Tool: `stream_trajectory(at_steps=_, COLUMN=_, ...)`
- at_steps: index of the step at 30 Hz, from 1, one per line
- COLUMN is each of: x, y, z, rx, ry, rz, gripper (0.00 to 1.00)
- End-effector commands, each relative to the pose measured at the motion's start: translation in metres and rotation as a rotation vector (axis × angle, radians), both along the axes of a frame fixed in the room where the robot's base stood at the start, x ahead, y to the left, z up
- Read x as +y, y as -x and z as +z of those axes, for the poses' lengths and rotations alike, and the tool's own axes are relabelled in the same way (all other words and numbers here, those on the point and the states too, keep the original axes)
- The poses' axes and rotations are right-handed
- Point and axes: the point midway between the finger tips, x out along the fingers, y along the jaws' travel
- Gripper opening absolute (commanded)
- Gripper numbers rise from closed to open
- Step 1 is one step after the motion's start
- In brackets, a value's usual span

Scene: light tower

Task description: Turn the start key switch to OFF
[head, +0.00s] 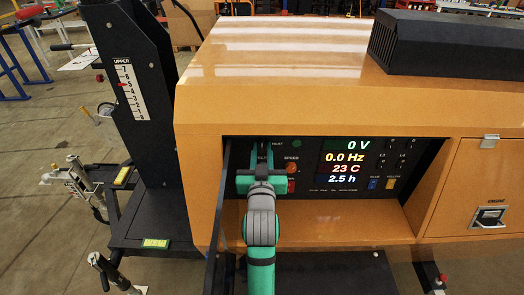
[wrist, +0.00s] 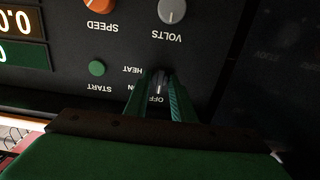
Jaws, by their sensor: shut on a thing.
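The start key switch (wrist: 160,80) is a small dark knob on the black control panel (wrist: 220,35), with OFF, ON, HEAT and START labels around it, upside down in the wrist view. My gripper (wrist: 158,98) has its two green fingers on either side of the knob, shut on it. The fingers partly cover the ON label, and I cannot tell exactly which mark the knob points to. In the head view my gripper (head: 262,170) reaches into the panel recess and hides the switch.
A green start button (wrist: 97,68), a grey VOLTS knob (wrist: 172,10) and an orange SPEED knob (wrist: 99,5) sit close by. The lit display (head: 346,162) reads 0 V and 0.0 Hz. An open dark door edge (head: 218,225) stands left of my arm; the orange housing (head: 270,75) overhangs the recess.

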Motion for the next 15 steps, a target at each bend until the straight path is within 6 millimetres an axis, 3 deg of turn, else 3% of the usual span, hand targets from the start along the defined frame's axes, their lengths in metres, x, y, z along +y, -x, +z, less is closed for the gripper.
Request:
stream_trajectory(at_steps=12, x=0.0009, y=-0.0001, z=-0.0046, rx=0.01, ry=0.006, rz=0.002, gripper=0.0)
stream_trajectory(at_steps=13, x=0.0009, y=-0.0001, z=-0.0046, rx=0.01, ry=0.006, rz=0.002, gripper=0.27)
stream_trajectory(at_steps=15, x=0.0008, y=-0.0002, z=-0.004, rx=0.009, ry=0.006, rz=0.002, gripper=0.27)
